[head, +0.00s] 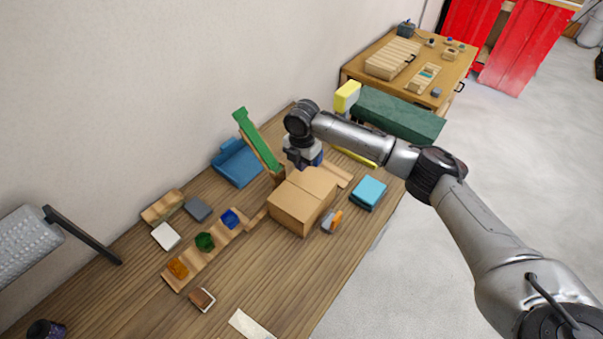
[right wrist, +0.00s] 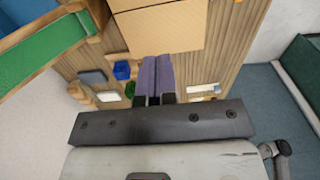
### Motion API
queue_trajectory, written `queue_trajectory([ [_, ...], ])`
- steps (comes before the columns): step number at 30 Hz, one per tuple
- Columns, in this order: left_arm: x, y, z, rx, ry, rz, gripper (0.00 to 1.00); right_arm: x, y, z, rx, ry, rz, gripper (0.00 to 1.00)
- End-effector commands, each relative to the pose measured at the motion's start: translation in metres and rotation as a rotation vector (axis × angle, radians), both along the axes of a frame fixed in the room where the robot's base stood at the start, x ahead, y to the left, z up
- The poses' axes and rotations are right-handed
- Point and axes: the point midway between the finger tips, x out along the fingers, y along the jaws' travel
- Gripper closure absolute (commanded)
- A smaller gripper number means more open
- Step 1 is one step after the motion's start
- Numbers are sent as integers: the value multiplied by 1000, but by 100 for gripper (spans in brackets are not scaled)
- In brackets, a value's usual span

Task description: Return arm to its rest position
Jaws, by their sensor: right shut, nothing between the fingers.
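My right arm reaches in from the lower right in the head view. Its gripper (head: 303,158) is over the table, just behind the cardboard box (head: 302,200) and beside the green sloped piece (head: 257,143). In the right wrist view its two purple fingers (right wrist: 158,76) are together with nothing between them. The cardboard box (right wrist: 165,25) lies beyond the fingertips there, and the green slope (right wrist: 45,60) is at the left. My left gripper is not seen.
A wooden strip holds orange (head: 177,268), green (head: 205,241) and blue (head: 230,219) pieces on the wooden table (head: 255,285). A light-blue block (head: 368,192) is near the right edge. A dark-green bench (head: 400,115) and second table (head: 440,65) stand behind.

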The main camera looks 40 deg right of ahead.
Motion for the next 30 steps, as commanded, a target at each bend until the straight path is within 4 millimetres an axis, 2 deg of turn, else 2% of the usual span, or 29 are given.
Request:
queue_trajectory([
  [6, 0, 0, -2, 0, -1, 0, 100, 0, 0, 17, 0, -2, 0, 100],
  [16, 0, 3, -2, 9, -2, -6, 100, 0, 0, 20, -2, 1, -45, 100],
  [20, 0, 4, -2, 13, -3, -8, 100, 1, 0, 20, -1, 0, -213, 100],
  [25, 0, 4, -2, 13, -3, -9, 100, 11, -9, 25, -81, -99, -558, 100],
  [28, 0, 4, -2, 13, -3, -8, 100, 21, -2, 45, -116, -254, -711, 100],
  [30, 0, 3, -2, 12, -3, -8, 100, 29, 6, 72, -100, -397, -805, 100],
])
